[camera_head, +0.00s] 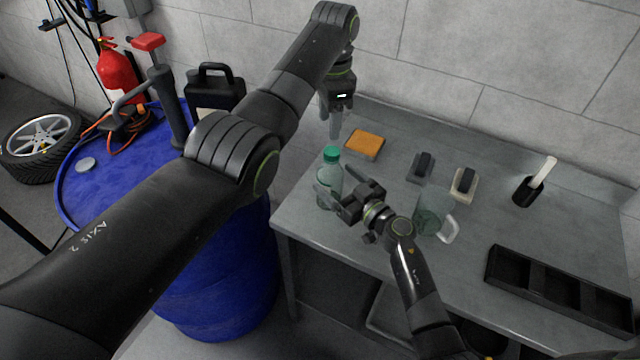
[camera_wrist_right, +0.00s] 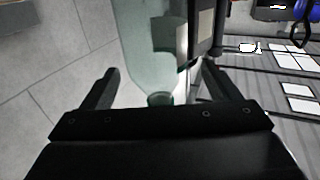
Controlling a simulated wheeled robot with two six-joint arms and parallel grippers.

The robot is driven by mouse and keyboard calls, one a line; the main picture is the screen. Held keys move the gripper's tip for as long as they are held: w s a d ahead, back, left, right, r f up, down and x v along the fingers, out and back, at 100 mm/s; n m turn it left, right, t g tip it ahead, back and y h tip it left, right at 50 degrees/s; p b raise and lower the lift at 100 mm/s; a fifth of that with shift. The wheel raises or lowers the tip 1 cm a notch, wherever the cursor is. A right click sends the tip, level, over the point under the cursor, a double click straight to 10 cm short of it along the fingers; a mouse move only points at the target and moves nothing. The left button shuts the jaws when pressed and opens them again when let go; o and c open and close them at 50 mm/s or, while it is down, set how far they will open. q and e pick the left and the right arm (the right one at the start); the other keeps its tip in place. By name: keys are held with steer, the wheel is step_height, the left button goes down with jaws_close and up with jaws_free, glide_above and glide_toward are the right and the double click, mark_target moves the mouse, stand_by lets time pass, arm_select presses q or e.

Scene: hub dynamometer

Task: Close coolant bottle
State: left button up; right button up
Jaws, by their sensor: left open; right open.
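The clear, pale green coolant bottle (camera_head: 328,186) stands upright near the left end of the grey table. A green cap (camera_head: 331,154) is on its top; I cannot tell how tight it sits. My right gripper (camera_head: 340,194) is open low at the bottle, its fingers to either side of it. In the right wrist view the see-through bottle (camera_wrist_right: 150,45) shows between the spread fingertips (camera_wrist_right: 160,82); contact cannot be made out. My left gripper (camera_head: 335,128) is open, seen nearly edge-on, pointing down above and just behind the cap, apart from it.
An orange pad (camera_head: 365,144) lies behind the bottle. A clear mug (camera_head: 428,220) stands beside my right wrist. Two small dark-topped blocks, a holder with a white handle (camera_head: 541,174) and a black compartment tray (camera_head: 560,288) are farther right. A blue drum (camera_head: 215,270) stands left of the table.

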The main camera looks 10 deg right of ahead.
mark_target(327, 172)
steer(key=shift+x, duration=2.1)
